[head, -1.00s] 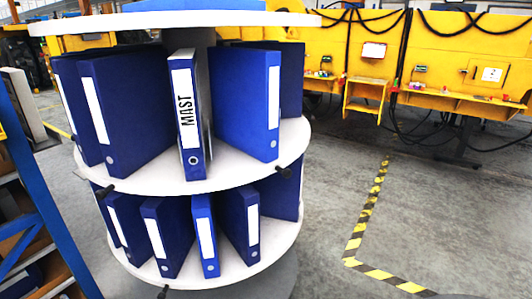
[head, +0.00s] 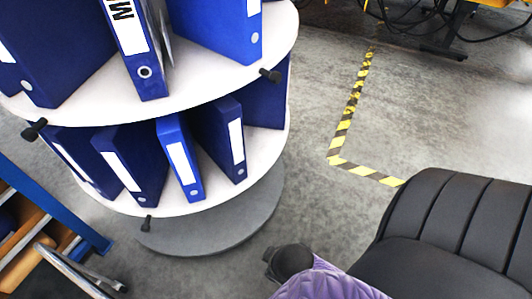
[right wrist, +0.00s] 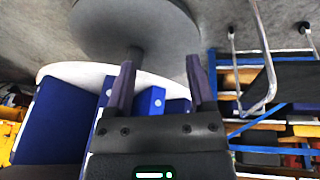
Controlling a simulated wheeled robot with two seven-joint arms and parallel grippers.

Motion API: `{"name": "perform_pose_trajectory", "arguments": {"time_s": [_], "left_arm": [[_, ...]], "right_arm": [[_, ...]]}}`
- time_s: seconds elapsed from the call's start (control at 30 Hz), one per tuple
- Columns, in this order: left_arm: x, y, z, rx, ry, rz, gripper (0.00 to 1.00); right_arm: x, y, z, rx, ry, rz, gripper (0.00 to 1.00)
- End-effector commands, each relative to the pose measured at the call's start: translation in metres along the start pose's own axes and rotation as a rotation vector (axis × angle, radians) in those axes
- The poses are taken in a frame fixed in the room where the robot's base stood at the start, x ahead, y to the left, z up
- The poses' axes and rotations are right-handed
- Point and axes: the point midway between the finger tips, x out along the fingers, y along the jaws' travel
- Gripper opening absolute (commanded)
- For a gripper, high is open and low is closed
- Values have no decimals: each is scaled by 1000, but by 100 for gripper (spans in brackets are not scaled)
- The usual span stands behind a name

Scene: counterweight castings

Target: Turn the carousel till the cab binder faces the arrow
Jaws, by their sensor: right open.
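The carousel has white round shelves (head: 225,85) holding blue binders with white spine labels. The front binder on the upper shelf (head: 140,50) shows an "M" at the picture's top edge. The other labels in view show no readable word, and I cannot pick out the cab binder or an arrow. Black pegs stick out from the shelf rims, one at left (head: 34,129), one at right (head: 270,76) and one low (head: 146,224). In the right wrist view my right gripper (right wrist: 160,65) is open, with a dark peg (right wrist: 136,54) beside its left fingertip. My left gripper is out of view.
The carousel stands on a grey round base (head: 235,225). A blue rack (head: 60,215) with wooden shelves is close at lower left, with a metal tube frame (head: 75,268) before it. Yellow-black floor tape (head: 345,125) runs right of the carousel across open grey floor.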

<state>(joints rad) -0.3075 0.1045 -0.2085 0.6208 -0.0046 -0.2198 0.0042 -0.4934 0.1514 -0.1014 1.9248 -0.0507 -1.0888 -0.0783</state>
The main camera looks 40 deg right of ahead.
Motion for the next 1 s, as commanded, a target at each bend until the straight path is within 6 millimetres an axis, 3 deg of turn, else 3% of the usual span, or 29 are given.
{"name": "perform_pose_trajectory", "arguments": {"time_s": [0.17,0.27,0.4,0.5,0.6,0.7,0.87,1.0], "left_arm": [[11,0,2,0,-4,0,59],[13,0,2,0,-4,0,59],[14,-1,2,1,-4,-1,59],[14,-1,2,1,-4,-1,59],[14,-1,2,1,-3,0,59],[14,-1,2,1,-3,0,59],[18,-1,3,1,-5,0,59],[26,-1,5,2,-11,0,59]], "right_arm": [[-36,92,-45,-271,193,318,70],[-63,156,-75,-545,294,596,70],[-120,240,-124,-1138,343,1100,70],[-157,273,-147,-1595,287,1405,70],[-178,288,-156,-1954,209,1594,70],[-186,293,-158,-2154,163,1678,70],[-185,295,-170,-2222,152,1709,70],[-175,299,-201,-2219,152,1710,70]]}}
